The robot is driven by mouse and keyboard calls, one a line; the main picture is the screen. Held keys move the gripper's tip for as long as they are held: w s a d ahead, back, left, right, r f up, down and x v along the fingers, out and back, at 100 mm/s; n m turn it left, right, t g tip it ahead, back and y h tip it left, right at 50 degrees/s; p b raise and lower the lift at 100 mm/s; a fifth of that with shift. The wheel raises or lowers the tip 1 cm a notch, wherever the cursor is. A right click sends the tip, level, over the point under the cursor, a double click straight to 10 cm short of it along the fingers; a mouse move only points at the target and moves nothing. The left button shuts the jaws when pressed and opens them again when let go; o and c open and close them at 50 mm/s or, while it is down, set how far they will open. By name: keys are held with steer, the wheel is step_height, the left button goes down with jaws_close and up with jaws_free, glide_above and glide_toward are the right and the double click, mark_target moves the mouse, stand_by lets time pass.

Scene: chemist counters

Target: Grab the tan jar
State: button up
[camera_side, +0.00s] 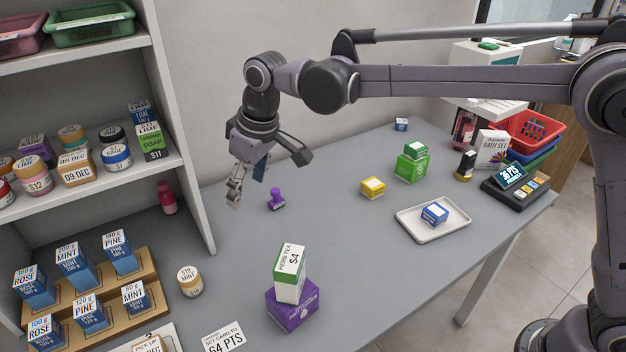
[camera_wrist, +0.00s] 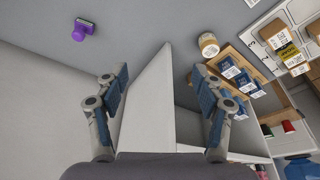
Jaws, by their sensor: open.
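The tan jar (camera_side: 189,281) stands upright on the grey counter, with a pale lid and a label on it. It is to the right of the wooden stepped rack. In the wrist view the jar (camera_wrist: 209,44) shows at the upper right, beyond my fingers. My gripper (camera_side: 246,183) is open and empty, raised above the counter near the shelf's side panel. It is well apart from the jar, up and to the right of it in the side view. In the wrist view my gripper (camera_wrist: 160,90) has its two fingers spread wide, with the shelf panel's edge seen between them.
The white shelf panel (camera_side: 185,130) rises close to my gripper. A wooden rack (camera_side: 150,262) of blue boxes is left of the jar. A purple box (camera_side: 292,310) with a tea box (camera_side: 290,272) on it stands to its right. A purple stamp (camera_side: 277,199) is behind; open counter lies between.

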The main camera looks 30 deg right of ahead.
mark_target(189, 275)
steer(key=a+f, duration=0.3)
steer(key=a, duration=0.1)
steer(key=a+f+n+g, duration=0.1)
steer(key=a+f, duration=0.2)
steer(key=a, duration=0.2)
steer(key=a+f+n, duration=0.1)
steer(key=a+f, duration=0.2)
steer(key=a, duration=0.1)
steer(key=shift+a+g, duration=0.3)
steer(key=shift+a, duration=0.1)
steer(key=shift+a+f+n, duration=0.25)
steer(key=shift+f+n, duration=0.05)
steer(key=shift+f, duration=0.05)
steer(key=f, duration=0.3)
steer(key=w+f, duration=0.1)
steer(key=f, duration=0.3)
steer(key=a+f, duration=0.1)
steer(key=f, duration=0.2)
steer(key=shift+w+a+f, duration=0.1)
steer(key=shift+w+f, duration=0.05)
steer(key=shift+f, duration=0.2)
steer(key=c, duration=1.3)
